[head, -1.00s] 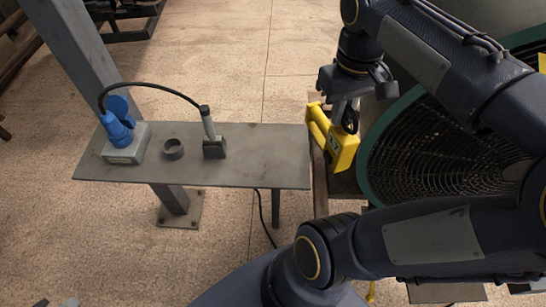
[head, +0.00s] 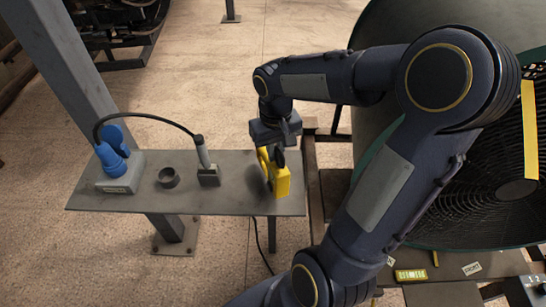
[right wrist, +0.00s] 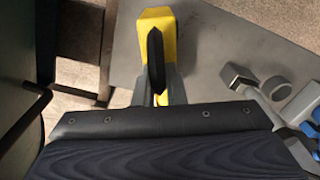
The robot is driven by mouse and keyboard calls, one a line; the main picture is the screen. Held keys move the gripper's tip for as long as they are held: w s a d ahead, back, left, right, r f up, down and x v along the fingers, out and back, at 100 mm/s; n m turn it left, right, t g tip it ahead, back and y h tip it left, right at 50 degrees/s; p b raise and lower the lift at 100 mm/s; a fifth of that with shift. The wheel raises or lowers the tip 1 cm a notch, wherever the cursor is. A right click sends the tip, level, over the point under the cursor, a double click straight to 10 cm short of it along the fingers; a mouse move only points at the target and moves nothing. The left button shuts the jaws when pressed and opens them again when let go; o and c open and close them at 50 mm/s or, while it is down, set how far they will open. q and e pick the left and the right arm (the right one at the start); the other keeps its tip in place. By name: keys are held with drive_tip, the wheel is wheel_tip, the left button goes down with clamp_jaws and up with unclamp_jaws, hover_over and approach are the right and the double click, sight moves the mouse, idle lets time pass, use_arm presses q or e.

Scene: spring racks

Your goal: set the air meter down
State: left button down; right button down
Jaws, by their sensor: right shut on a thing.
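The yellow air meter (head: 281,181) is at the right end of the grey metal table (head: 235,200) in the head view. My right gripper (head: 274,156) is shut on it from above. In the right wrist view the air meter (right wrist: 155,22) shows beyond the fingers, over the table's edge region. My left gripper is not in view.
A grey box with a blue plug (head: 115,165) and cable, a dark ring (head: 168,178) and a probe on a block (head: 208,172) stand left of the air meter. A large round mesh guard (head: 490,205) is at the right.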

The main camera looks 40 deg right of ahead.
drive_tip(key=shift+w+a+f, duration=0.1)
drive_tip(key=shift+w+f, duration=0.15)
drive_tip(key=shift+f, duration=1.75)
drive_tip(key=c, duration=1.9)
unclamp_jaws()
drive_tip(key=shift+f, duration=0.15)
drive_tip(key=shift+c, duration=0.2)
drive_tip(key=o, duration=0.4)
drive_tip(key=shift+o, duration=0.2)
